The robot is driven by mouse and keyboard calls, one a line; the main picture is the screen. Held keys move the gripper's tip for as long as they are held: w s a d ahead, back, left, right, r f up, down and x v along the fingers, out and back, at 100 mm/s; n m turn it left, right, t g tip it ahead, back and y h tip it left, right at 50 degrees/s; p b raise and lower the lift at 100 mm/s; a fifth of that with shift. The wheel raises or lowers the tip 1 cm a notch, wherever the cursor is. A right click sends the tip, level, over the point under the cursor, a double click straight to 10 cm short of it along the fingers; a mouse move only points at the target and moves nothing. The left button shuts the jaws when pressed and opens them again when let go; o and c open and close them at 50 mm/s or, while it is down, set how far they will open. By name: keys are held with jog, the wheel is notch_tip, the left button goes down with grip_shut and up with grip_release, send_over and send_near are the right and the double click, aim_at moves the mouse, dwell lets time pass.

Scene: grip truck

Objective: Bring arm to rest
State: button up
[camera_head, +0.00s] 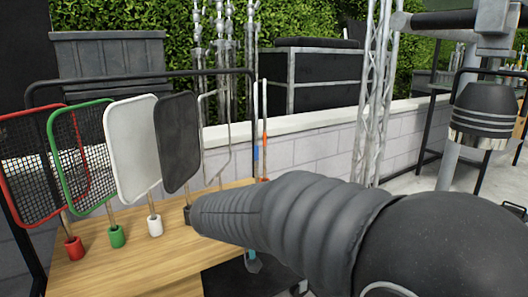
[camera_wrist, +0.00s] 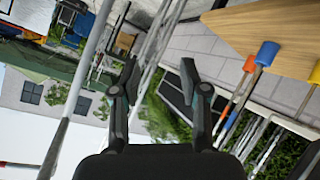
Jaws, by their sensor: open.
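My gripper (camera_wrist: 159,70) shows in the wrist view with its two dark fingers spread apart. Nothing is between them. My dark ribbed arm crosses the lower right of the head view and reaches left over the edge of the wooden table. It hides part of the table and the floor behind it. The gripper's fingers are not clearly seen in the head view.
The wooden table (camera_head: 130,255) holds several framed panels on colored bases, including a white panel (camera_head: 133,148) and a dark panel (camera_head: 178,141). Behind stand a low block wall (camera_head: 320,148) and a metal truss (camera_head: 374,95). Orange- and blue-ended rods show near the gripper in the wrist view.

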jog(key=s+d+r+n+g+y+p, duration=0.15)
jog(key=s+d+g+y, duration=0.25)
jog(key=s+d, duration=0.85)
jog(key=s+a+n+t+y+p, duration=0.1)
jog(key=s+y, duration=0.4)
jog(key=s, duration=0.8)
jog(key=shift+s+a+n+t+p, duration=0.3)
jog(key=shift+s+n+p, duration=0.15)
jog(key=shift+p, duration=0.7)
